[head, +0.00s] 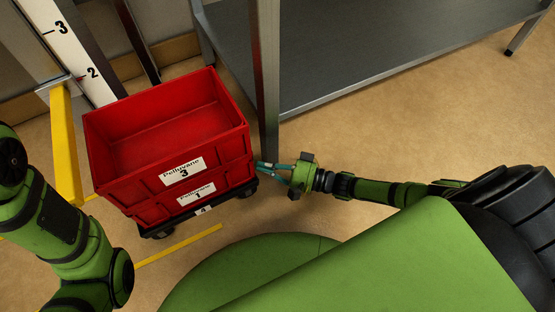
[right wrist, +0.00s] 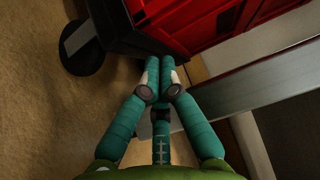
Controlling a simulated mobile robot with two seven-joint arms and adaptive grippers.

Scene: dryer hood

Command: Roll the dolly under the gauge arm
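The black dolly (head: 178,221) stands on the floor at left centre in the head view, with stacked red crates (head: 205,145) on it. The top crate is open and looks empty. The yellow gauge arm (head: 66,145) sticks out from the scale, left of the crates. My right gripper (head: 259,166) is at the right side of the stack. In the right wrist view, its teal fingers (right wrist: 158,62) are together at the tips, close to the dolly's dark edge (right wrist: 122,28); I cannot tell whether they touch it. My left gripper is not in view; only my left arm shows.
A white scale (head: 72,50) marked 2 and 3 stands at the back left. A grey metal table (head: 360,50) fills the back right, its leg (head: 266,90) close to the crates. Yellow floor lines (head: 180,245) run near the dolly. Floor at right is clear.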

